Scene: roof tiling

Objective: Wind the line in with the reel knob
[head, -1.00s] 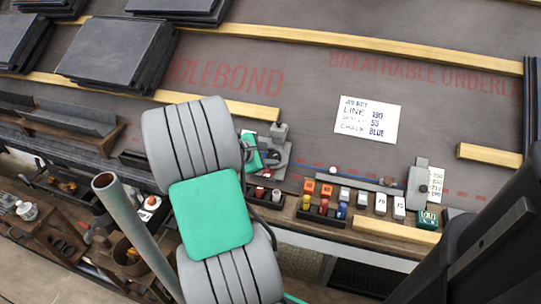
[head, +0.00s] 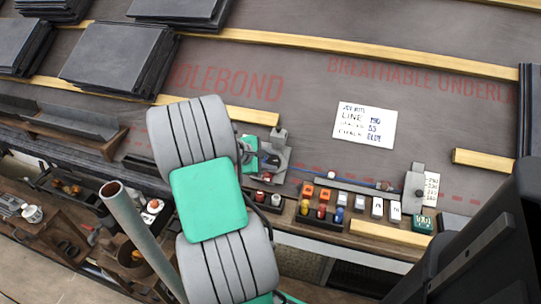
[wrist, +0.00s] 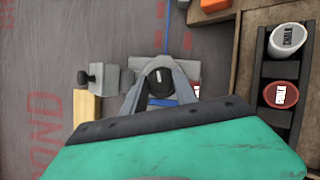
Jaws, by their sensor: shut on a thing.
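My gripper (wrist: 161,88) is shut on the dark reel knob (wrist: 159,76), which shows between the two grey fingers in the wrist view. Blue line (wrist: 167,30) runs up the picture from near the knob. In the head view the grey reel fitting (head: 279,150) sits on the roof beside my gripper, partly hidden by my arm. Blue line (head: 350,186) runs from there to the right, towards a grey upright block (head: 413,184). The reel's inside is hidden.
A rack of chalk bottles and numbered blocks (head: 341,207) stands just below the line. A job note (head: 365,125) naming blue chalk lies above it. Battens (head: 393,233) and slate stacks (head: 118,66) lie around; the underlay (head: 290,100) in the middle is mostly bare.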

